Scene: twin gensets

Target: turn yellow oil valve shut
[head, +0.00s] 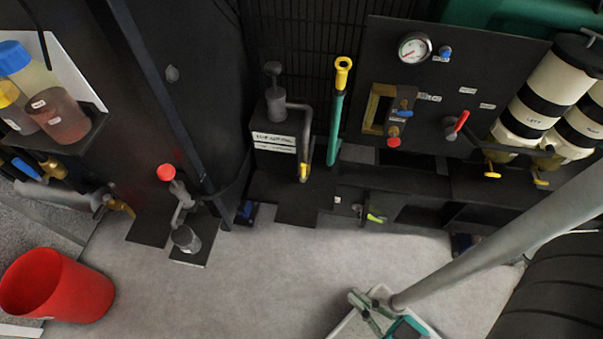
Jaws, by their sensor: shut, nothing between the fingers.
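Several yellow-handled fittings show in the head view, and I cannot tell for certain which is the oil valve. A small valve with a yellow lever (375,218) sits low on the front of the black machine base, just above the floor. Two yellow handles, a left one (492,175) and a right one (540,181), sit under the striped filters (535,95). Whether any of them is open or shut is too small to tell. My gripper is not in view.
A red bucket (57,286) stands on the grey floor (270,285) at the lower left. A pale pole (490,245) slants across the lower right, down to a white tub (350,325). A yellow-topped green dipstick handle (341,90) stands up in the middle. The centre floor is clear.

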